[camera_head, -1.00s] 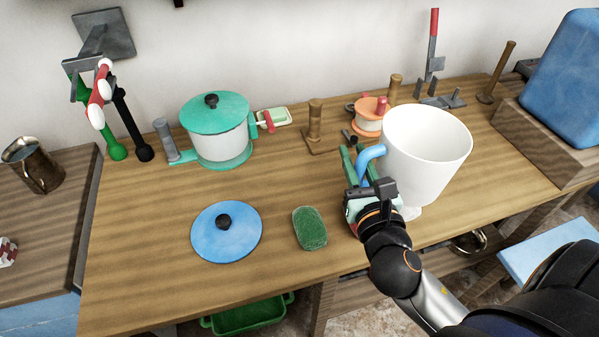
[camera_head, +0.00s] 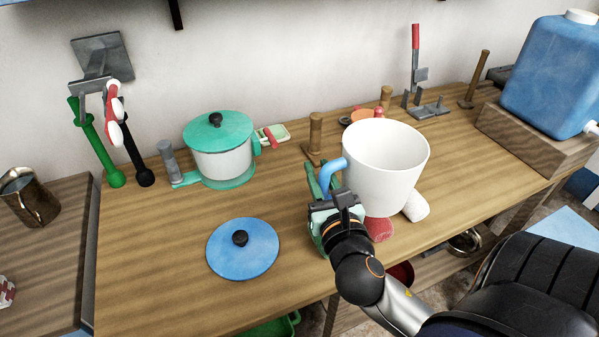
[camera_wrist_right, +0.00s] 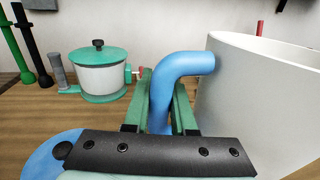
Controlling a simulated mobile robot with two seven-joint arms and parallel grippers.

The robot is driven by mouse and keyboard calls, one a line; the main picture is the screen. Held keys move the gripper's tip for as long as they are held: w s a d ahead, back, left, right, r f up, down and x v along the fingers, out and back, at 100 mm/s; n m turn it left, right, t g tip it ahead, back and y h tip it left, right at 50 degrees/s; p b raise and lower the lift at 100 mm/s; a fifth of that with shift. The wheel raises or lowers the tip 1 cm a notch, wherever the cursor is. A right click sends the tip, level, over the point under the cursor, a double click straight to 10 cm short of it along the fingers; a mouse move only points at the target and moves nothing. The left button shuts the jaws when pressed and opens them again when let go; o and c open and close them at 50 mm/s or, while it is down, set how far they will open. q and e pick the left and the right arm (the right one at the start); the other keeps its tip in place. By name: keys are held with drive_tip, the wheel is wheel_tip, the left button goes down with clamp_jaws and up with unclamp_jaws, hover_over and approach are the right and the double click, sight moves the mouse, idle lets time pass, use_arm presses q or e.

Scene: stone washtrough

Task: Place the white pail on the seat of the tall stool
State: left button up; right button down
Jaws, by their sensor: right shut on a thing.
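The white pail (camera_head: 386,165) is a wide, upright tub with a blue tubular handle (camera_head: 332,178) on its left side. My right gripper (camera_head: 326,188) is shut on that handle, and the handle also shows between the green fingers in the right wrist view (camera_wrist_right: 168,95). The pail appears held above the wooden counter, its base in front of a white cylinder (camera_head: 416,206) and a red item (camera_head: 379,229). A light blue flat surface (camera_head: 566,228) at the lower right may be the stool's seat; most of it is hidden. My left gripper is not in view.
A blue lid (camera_head: 242,248) lies on the counter (camera_head: 150,270). A green-lidded pot (camera_head: 219,150) stands behind it. Wooden pegs (camera_head: 315,132) and a grey rack (camera_head: 428,110) stand at the back. A big blue container (camera_head: 549,75) sits on a wooden block at the right.

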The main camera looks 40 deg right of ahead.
drive_tip(key=w+f+b, duration=0.2)
drive_tip(key=w+f, duration=0.4)
drive_tip(key=w+f+b, duration=0.3)
drive_tip(key=w+f, duration=0.3)
drive_tip(key=shift+w, duration=0.4)
drive_tip(key=shift+a+f+b, duration=0.1)
drive_tip(key=shift+f+b, duration=0.25)
drive_tip(key=shift+r, duration=0.1)
drive_tip(key=c, duration=0.8)
unclamp_jaws()
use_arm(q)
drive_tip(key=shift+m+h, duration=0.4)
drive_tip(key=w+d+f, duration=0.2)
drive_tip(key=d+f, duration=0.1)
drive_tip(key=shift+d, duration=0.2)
use_arm(e)
drive_tip(key=shift+o, duration=0.3)
